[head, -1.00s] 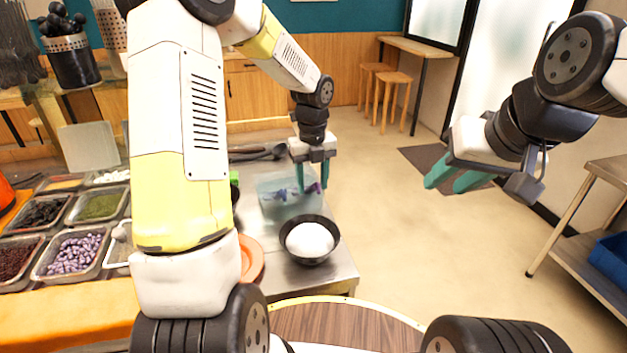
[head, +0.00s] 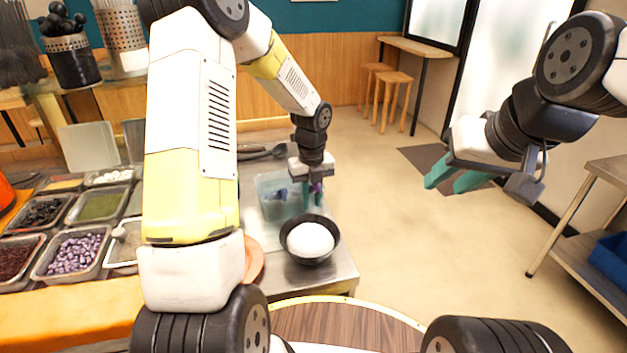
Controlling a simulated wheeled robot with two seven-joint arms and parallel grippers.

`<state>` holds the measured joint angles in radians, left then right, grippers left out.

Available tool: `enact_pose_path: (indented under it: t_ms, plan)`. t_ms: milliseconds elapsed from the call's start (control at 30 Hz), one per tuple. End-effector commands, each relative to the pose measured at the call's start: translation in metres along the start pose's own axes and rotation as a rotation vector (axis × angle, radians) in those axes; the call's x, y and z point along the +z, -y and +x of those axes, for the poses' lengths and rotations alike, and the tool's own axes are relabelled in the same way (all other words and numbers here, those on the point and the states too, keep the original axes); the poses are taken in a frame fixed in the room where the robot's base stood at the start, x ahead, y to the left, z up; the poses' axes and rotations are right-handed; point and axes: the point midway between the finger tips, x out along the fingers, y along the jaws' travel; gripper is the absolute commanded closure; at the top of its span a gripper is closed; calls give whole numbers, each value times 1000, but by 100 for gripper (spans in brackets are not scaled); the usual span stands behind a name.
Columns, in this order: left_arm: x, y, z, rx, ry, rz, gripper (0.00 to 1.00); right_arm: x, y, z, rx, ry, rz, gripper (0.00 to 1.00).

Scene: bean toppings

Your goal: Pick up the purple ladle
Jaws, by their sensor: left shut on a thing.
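My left gripper (head: 312,196) points down over the translucent bin (head: 268,190) on the steel counter. Its fingers reach to the bin's right side and are shut on a small purple piece, the purple ladle (head: 317,187). Most of the ladle is hidden by the fingers and the bin. Other dark blue-purple shapes show through the bin, too blurred to tell apart. My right gripper (head: 458,180) hangs in the air at the right, open and empty, with its two green fingers apart.
A black bowl (head: 286,243) with a white mound stands just in front of the bin. Several topping trays, one with purple beans (head: 75,252), fill the left. A dark ladle (head: 262,153) lies behind the bin.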

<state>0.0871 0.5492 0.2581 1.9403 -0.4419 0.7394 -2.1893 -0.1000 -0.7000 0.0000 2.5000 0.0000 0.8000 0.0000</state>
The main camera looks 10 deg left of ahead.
Motion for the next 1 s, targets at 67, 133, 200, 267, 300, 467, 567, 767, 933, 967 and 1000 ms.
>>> enact_pose_path:
  t_ms: [67, 133, 200, 267, 300, 467, 567, 767, 933, 967, 1000]
  plan:
    - [0, 0, 0, 0, 1, 0, 100, 0, 0, 0, 0, 0, 0, 64]
    - [0, 0, 0, 0, 1, 0, 100, 0, 0, 0, 0, 0, 0, 64]
    - [0, 0, 0, -1, 1, 0, 100, 0, 0, 0, 0, 0, 0, 64]
    - [0, 0, -1, -1, 1, 0, 100, 0, 0, 0, 0, 0, 0, 64]
    - [1, 0, -3, -1, 2, 0, 100, 0, 0, 0, 0, 0, 0, 64]
    - [2, 1, -24, -4, 5, -1, 100, 0, 0, 0, 0, 0, 0, 64]
    - [2, 0, -45, -3, 5, -2, 100, 0, 0, 0, 0, 0, 0, 64]
    - [1, 0, -82, -2, 4, 0, 100, 0, 0, 0, 0, 0, 0, 64]
    - [0, 0, -98, -1, 1, -1, 100, 0, 0, 0, 0, 0, 0, 64]
    - [0, 0, -99, -1, 1, -1, 100, 0, 0, 0, 0, 0, 0, 64]
    - [0, 0, -100, -1, 0, -1, 100, 0, 0, 0, 0, 0, 0, 64]
